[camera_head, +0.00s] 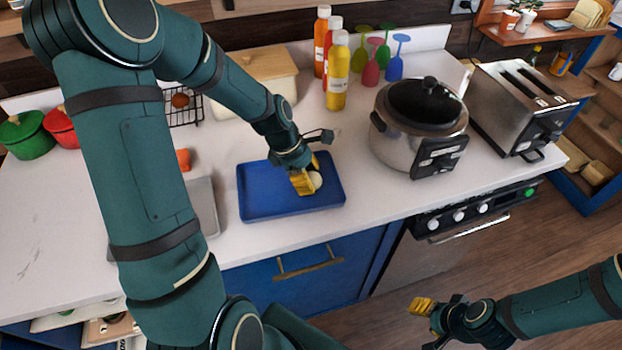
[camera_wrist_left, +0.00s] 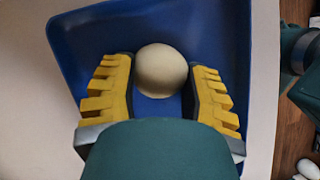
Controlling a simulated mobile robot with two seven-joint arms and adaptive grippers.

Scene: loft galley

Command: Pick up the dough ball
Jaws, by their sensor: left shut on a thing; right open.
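The dough ball (camera_wrist_left: 161,71) is pale cream and round, and it shows between the yellow fingers of my left gripper (camera_wrist_left: 160,95) in the left wrist view. In the head view the dough ball (camera_head: 316,180) is partly hidden by the left gripper (camera_head: 307,180). The left gripper is shut on the ball, low over the blue tray (camera_head: 265,205) on the white counter. I cannot tell whether the ball touches the tray floor. My right gripper (camera_head: 424,306) is open and empty, out over the floor in front of the counter.
A rice cooker (camera_head: 420,130) stands right of the tray, with a toaster (camera_head: 515,105) beyond it. Sauce bottles (camera_head: 337,75) and coloured goblets (camera_head: 372,65) stand behind. A bread box (camera_head: 262,75) is behind the tray. Green (camera_head: 28,137) and red pots are at far left.

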